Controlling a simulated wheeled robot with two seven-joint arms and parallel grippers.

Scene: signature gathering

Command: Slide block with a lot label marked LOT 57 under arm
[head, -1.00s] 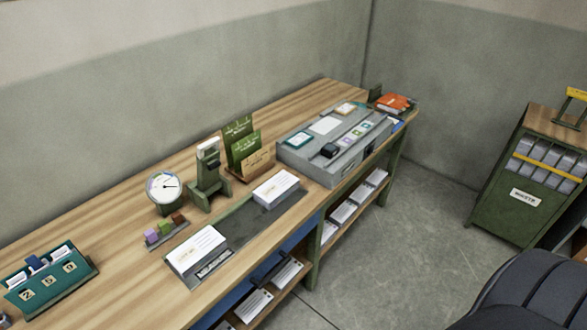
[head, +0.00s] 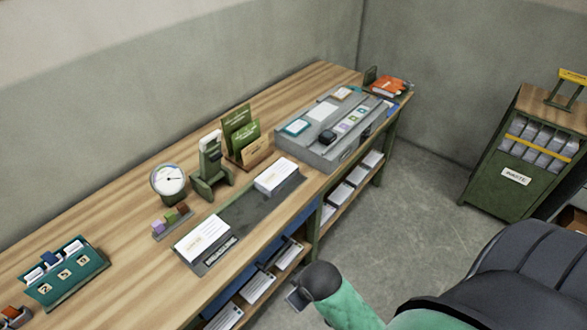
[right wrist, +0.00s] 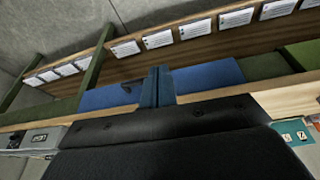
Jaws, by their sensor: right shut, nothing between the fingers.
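Two white paper blocks lie on the dark mat (head: 238,213) on the bench: a near-left block (head: 203,238) with orange lettering, and a far-right block (head: 276,177). I cannot read either lot label. The green stand with an upright arm (head: 210,165) stands behind the mat, between the dial and the card rack; no block is seen under it. My right gripper shows in the right wrist view (right wrist: 157,88), shut and empty, pointing at the bench's front. My green right arm is low in the head view, off the bench and apart from the blocks. My left gripper is not in view.
A card rack (head: 245,140) and grey console (head: 326,130) stand to the right. Shelves of papers lie under the bench.

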